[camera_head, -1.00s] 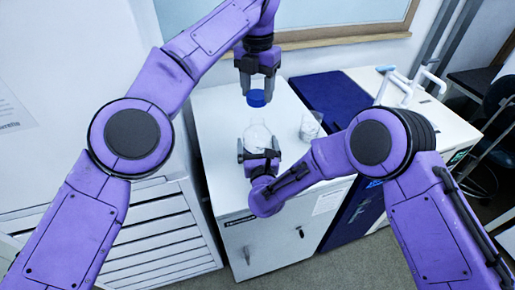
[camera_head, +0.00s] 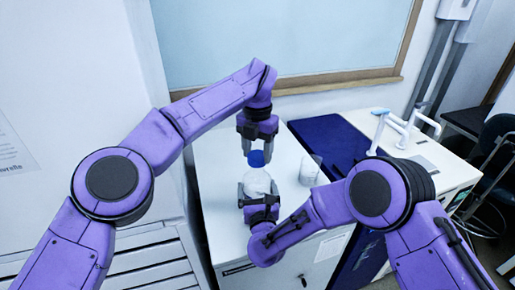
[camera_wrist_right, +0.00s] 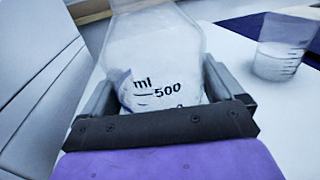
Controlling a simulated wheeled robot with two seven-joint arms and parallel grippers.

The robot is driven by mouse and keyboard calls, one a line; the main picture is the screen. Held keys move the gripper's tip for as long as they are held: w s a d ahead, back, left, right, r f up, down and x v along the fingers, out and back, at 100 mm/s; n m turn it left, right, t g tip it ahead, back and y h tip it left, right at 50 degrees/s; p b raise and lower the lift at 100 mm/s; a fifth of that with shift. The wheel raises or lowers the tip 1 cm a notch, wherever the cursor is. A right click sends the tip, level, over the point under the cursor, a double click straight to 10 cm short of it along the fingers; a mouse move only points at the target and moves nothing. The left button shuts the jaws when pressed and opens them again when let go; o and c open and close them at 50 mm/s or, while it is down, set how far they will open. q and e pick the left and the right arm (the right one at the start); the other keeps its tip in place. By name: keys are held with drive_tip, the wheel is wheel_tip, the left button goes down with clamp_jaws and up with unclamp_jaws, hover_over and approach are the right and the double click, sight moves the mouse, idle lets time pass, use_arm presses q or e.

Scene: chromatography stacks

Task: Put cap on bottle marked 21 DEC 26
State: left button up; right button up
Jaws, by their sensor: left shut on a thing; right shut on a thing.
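My left gripper (camera_head: 257,150) points down and is shut on the blue cap (camera_head: 256,159). The cap is at the top of the clear bottle (camera_head: 257,182); whether it is fully seated I cannot tell. The bottle stands upright above the white cabinet top. My right gripper (camera_head: 258,193) is shut around the bottle's body from the near side. In the right wrist view the bottle (camera_wrist_right: 155,45) sits between the right gripper's fingers (camera_wrist_right: 158,92), with "ml" and "500" printed on it. A pale label edge shows at its left; no date is readable. The bottle's mouth is outside that view.
A clear beaker (camera_head: 309,170) stands right of the bottle and also shows in the right wrist view (camera_wrist_right: 278,62). The white cabinet top (camera_head: 215,185) is bare to the left. A dark blue surface (camera_head: 330,145) and white taps (camera_head: 395,125) lie to the right.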

idle(0.3)
use_arm(q)
drive_tip(key=shift+f, duration=0.85)
drive_tip(key=shift+f, duration=0.55)
